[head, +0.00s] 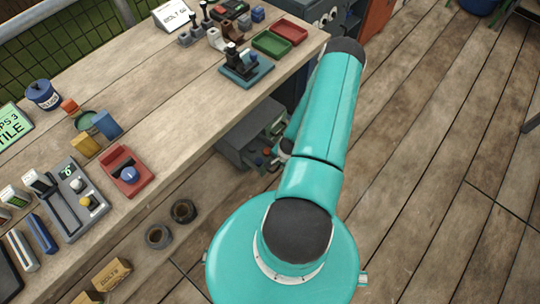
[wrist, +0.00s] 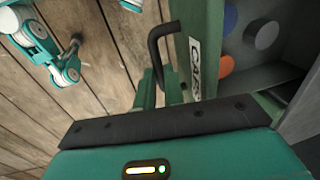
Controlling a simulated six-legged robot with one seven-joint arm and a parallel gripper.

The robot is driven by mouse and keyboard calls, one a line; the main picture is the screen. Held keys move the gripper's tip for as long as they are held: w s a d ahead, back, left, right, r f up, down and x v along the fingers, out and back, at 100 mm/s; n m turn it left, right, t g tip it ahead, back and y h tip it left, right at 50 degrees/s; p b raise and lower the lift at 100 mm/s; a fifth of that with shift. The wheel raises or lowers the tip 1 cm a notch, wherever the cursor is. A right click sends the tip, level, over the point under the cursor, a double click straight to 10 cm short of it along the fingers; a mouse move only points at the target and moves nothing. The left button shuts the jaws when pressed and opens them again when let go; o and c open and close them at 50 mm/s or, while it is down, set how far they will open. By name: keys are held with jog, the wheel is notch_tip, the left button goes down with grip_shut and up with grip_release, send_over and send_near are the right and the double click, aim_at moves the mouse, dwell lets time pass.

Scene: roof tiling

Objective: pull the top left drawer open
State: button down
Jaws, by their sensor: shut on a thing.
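A green drawer front (wrist: 205,50) with a white label reading "CAPS" fills the upper middle of the wrist view. Its black bar handle (wrist: 156,42) stands out on the left side. My gripper (wrist: 163,82) is shut on the handle's lower part; the exact contact is partly hidden. Behind the front, the drawer's inside shows, with blue, orange and grey round caps (wrist: 262,35), so the drawer is at least partly open. In the head view a grey drawer unit (head: 245,140) shows under the bench, partly hidden by my teal arm. I cannot tell which drawer position this is.
The wooden workbench (head: 190,95) overhangs the drawers and holds a red tray (head: 125,172), a green tray (head: 272,43) and several tools. Two dark rings (head: 158,236) and cardboard boxes lie below it. The plank floor (head: 440,170) to the right is mostly clear.

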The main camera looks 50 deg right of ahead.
jog(key=shift+s+d, duration=0.1)
jog(key=shift+s, duration=1.05)
jog(key=c, duration=1.5)
grip_release()
jog(key=shift+r, duration=0.1)
jog(key=r, duration=0.4)
jog(key=s+r, duration=0.1)
jog(key=r, duration=0.4)
jog(key=s+r, duration=0.1)
jog(key=r, duration=0.3)
jog(key=shift+s+r, duration=0.2)
jog(key=shift+r, duration=0.05)
